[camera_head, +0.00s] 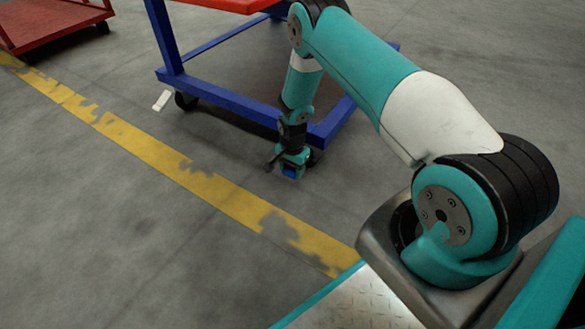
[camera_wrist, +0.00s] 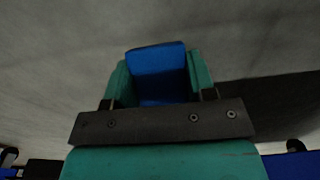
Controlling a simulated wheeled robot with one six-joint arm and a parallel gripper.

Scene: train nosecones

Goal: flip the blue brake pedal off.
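The blue brake pedal (camera_wrist: 158,70) shows in the wrist view between the two teal fingers of my gripper (camera_wrist: 160,82). Its far edge reaches past the fingertips, and its near end is hidden behind the dark gripper bar. The fingers stand apart, one along each side of the blue; I cannot tell whether they press on it. In the head view my gripper (camera_head: 291,170) points down close to the floor, at the near right corner of the blue-framed cart (camera_head: 235,107). Only a small blue patch (camera_head: 291,172) shows there, among the teal finger parts.
A pale pedal (camera_head: 162,100) sticks out by the cart's left caster (camera_head: 186,101). The cart has a red top (camera_head: 230,4). A red cart (camera_head: 50,25) stands at the far left. A worn yellow line (camera_head: 190,173) crosses the floor. The floor left of my gripper is clear.

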